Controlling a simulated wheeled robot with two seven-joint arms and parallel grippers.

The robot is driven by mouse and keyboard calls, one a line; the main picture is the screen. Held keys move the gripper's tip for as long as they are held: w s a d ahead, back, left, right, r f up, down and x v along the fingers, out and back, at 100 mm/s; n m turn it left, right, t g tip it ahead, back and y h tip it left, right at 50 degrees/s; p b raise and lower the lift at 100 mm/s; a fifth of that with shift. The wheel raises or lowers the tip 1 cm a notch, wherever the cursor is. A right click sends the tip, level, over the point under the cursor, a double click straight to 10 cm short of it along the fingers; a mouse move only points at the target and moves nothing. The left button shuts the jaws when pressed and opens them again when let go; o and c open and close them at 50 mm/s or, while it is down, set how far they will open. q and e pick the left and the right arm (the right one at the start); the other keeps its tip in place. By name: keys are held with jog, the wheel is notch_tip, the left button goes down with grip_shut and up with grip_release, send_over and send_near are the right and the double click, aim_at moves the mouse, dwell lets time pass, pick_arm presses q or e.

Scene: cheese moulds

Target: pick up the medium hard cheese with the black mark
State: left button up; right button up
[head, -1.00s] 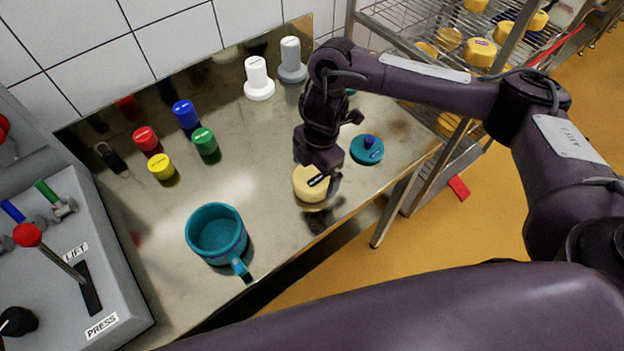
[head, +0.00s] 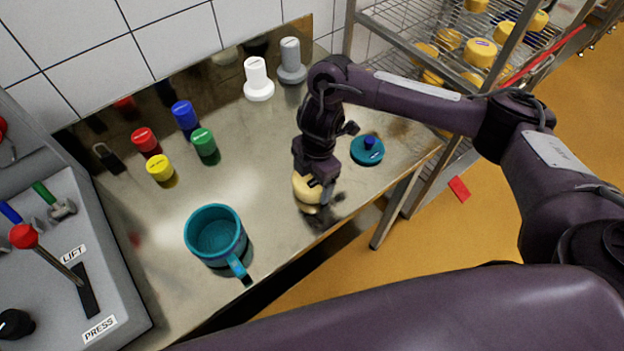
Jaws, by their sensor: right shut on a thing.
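The pale yellow cheese (head: 303,189) sits near the front edge of the steel table, right of centre. My right gripper (head: 316,194) comes down over it from above and is shut on it. The gripper covers most of the cheese's top and right side, so the black mark is hidden now. I cannot tell whether the cheese is clear of the table. My left gripper is not in view.
A teal mould (head: 216,238) with a handle stands left of the cheese. A teal lid (head: 367,150) lies to the right. Several coloured caps, a white follower (head: 258,80) and a grey one (head: 291,62) stand behind. A lever panel (head: 62,262) is at left, a wire rack (head: 415,45) at back right.

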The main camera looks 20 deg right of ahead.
jog(key=shift+r, duration=0.1)
notch_tip(320, 180, up, 20)
jog(key=p, duration=0.3)
dwell(0.8)
